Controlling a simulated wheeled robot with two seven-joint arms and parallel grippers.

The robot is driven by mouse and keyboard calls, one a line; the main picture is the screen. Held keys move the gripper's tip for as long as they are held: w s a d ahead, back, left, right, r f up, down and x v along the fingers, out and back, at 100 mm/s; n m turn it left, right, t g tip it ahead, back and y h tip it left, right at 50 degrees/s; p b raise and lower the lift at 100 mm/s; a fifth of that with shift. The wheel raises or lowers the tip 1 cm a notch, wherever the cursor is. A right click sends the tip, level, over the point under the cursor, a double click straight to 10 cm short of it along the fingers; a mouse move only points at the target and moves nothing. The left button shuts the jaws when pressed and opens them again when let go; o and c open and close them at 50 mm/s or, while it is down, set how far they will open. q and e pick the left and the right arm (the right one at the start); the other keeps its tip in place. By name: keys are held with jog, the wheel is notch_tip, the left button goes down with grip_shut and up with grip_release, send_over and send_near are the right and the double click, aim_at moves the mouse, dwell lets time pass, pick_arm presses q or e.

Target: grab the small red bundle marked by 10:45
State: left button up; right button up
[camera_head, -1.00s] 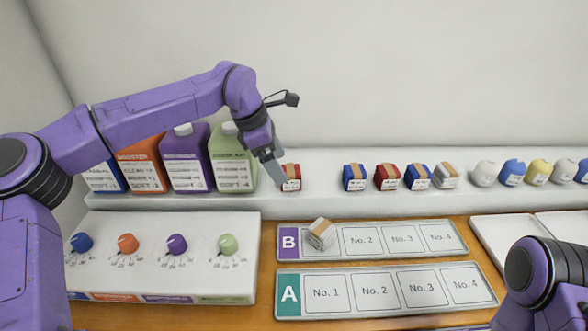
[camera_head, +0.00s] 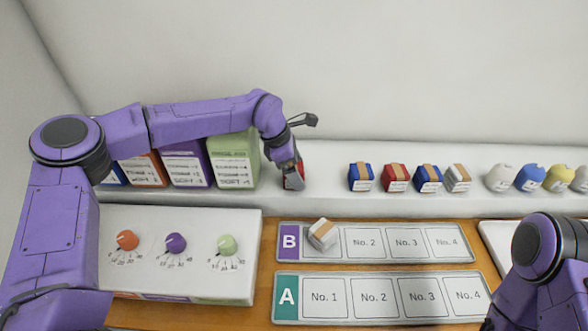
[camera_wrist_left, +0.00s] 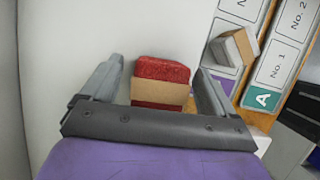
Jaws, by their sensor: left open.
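A small red bundle (camera_head: 289,183) with a tan band stands at the left end of the row on the white shelf. My left gripper (camera_head: 292,178) is down at it and partly hides it. In the left wrist view the red bundle (camera_wrist_left: 162,70) lies between the two open fingers (camera_wrist_left: 160,92), with a gap on each side. A second red bundle (camera_head: 396,178) stands further right, between two blue ones. The writing on the labels is too small to read. Only part of my right arm shows at the lower right; its gripper is out of view.
Blue bundles (camera_head: 361,178) and a grey one (camera_head: 458,178) stand to the right on the shelf. A grey bundle (camera_head: 322,234) lies on tray B (camera_head: 372,258); tray A (camera_head: 380,316) is empty.

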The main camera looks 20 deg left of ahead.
pick_arm(q)
jog(key=shift+x, duration=0.95)
jog(key=c, duration=1.1)
jog(key=shift+o, duration=0.2)
jog(key=shift+r, duration=0.1)
